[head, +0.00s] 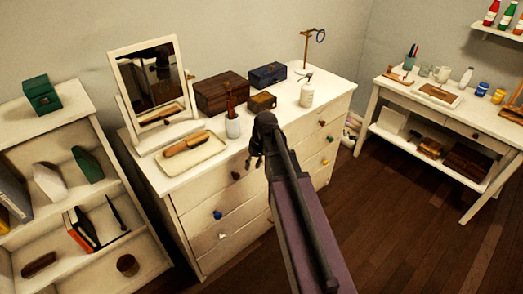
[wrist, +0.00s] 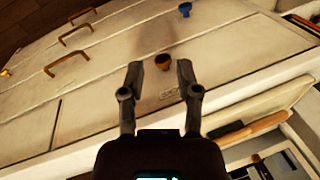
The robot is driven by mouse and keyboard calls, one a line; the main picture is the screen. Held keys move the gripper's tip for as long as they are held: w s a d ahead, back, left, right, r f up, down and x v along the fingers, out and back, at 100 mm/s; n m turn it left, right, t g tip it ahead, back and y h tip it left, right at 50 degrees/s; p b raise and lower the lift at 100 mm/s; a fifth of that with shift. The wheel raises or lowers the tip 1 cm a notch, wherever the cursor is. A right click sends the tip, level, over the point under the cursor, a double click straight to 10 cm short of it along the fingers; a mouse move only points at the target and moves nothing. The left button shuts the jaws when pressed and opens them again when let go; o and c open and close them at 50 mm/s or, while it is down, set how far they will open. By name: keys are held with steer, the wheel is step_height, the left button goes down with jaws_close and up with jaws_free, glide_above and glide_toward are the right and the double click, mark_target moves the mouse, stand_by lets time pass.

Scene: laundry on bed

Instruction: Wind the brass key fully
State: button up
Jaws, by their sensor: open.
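I cannot make out a brass key for certain in either view. My gripper (head: 255,160) is in front of the white dresser (head: 195,205) in the head view, pointing down and away from me. In the wrist view my gripper (wrist: 160,70) has its two dark fingers apart with nothing held between them. An orange-brown drawer knob (wrist: 163,61) shows between the fingertips, and I cannot tell how far off it is. A small wooden box (head: 262,101) and a green box (head: 41,95) are in the head view, but any key on them is too small to see.
Shelves (head: 150,255) stand left and a desk (head: 474,120) right. The floor (head: 390,215) between is clear.

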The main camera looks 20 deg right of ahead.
steer(key=s+a+h, duration=0.1)
steer(key=s+a, duration=0.2)
steer(key=s, duration=0.2)
steer(key=s+a+m+h, duration=0.1)
steer(key=s+a, duration=0.2)
steer(key=s, duration=0.3)
steer(key=shift+s+a+f+h, duration=0.25)
steer(key=shift+a+f+h, duration=0.05)
steer(key=shift+a+h, duration=0.1)
steer(key=shift+d, duration=0.2)
